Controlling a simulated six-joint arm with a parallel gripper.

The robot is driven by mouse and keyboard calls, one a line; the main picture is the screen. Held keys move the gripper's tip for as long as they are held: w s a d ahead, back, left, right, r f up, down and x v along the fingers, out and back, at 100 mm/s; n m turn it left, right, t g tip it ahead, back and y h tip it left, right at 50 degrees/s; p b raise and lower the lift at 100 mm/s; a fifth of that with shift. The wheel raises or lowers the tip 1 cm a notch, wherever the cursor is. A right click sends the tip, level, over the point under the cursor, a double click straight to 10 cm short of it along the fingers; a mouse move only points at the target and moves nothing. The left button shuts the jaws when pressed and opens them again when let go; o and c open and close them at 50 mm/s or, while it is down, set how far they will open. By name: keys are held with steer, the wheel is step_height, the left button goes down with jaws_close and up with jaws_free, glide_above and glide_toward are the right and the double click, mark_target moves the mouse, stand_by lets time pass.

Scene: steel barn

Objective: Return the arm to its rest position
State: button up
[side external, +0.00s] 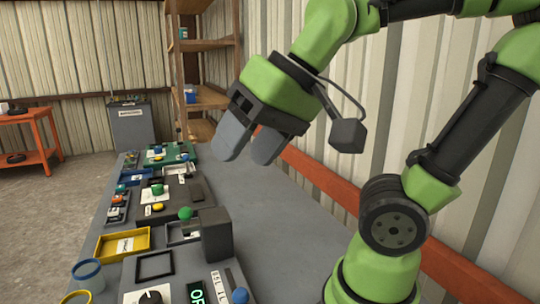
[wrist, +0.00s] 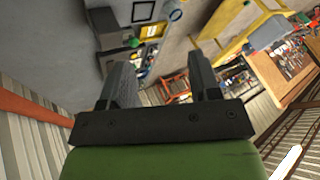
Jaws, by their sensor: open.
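My gripper (side external: 249,148) hangs in the air above the grey table (side external: 289,217) in the side external view. Its two grey fingers point down and to the left, with a gap between them. Nothing is between the fingers. In the wrist view my gripper (wrist: 160,85) shows both fingers apart, with the tabletop and the floor beyond them. My arm is bent, with its elbow above the top edge of the side external picture.
On the table's left side stand a dark grey block (side external: 215,236), a yellow tray (side external: 122,244), a black frame (side external: 155,266) and a blue-rimmed cup (side external: 88,275). A wooden shelf (side external: 205,98) stands behind. The table's right part is bare. A corrugated wall (side external: 400,90) runs close behind my arm.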

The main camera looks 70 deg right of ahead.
steer(key=s, duration=0.1)
steer(key=s+f, duration=0.1)
steer(key=d, duration=0.1)
steer(key=shift+s+f+t, duration=0.25)
steer(key=shift+s+t, duration=0.15)
steer(key=shift+o, duration=0.4)
stand_by(0.9)
steer(key=shift+a, duration=0.1)
